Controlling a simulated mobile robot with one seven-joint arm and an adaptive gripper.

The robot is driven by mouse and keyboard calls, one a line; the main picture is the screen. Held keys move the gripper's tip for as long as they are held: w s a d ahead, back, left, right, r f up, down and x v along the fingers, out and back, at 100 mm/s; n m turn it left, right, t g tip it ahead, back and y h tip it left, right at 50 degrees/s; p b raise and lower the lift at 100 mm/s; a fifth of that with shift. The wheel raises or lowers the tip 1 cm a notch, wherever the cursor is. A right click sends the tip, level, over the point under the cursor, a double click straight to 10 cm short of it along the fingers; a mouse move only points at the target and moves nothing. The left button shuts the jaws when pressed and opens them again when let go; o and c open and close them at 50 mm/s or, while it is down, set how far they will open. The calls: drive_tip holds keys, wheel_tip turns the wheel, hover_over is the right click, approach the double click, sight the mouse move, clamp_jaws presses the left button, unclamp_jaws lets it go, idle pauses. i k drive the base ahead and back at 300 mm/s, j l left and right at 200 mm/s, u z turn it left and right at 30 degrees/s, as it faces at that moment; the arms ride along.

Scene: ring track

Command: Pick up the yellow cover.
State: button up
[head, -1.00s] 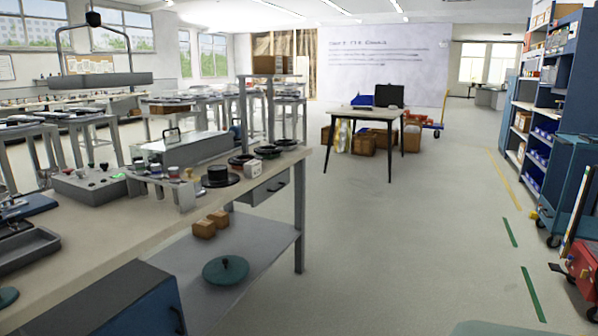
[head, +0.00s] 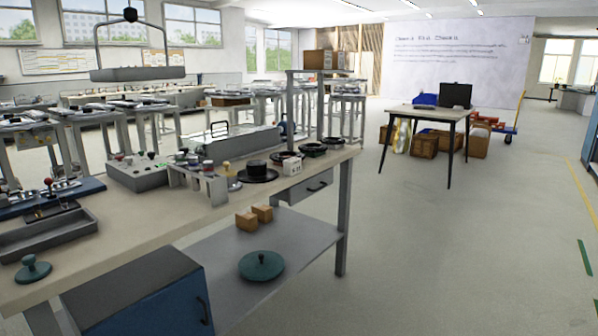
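A small yellowish, knobbed piece (head: 232,181) stands on the workbench (head: 130,232), between a grey rack and a black lidded dish. It may be the yellow cover, but it is too small and partly hidden to be sure. A teal knobbed cover (head: 262,265) lies on the bench's lower shelf, and a smaller teal knobbed piece (head: 33,268) sits at the bench's near left. My gripper is not in view.
The rack (head: 205,183), black dish (head: 257,172), grey box (head: 138,175) and tray (head: 42,234) crowd the bench top. A blue cabinet (head: 150,290) stands below. The floor right of the bench is open up to a small table (head: 428,113).

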sight(229, 173)
drive_tip(key=i+l+u, duration=0.15)
drive_tip(key=i+u, duration=0.3)
drive_tip(key=i, duration=0.45)
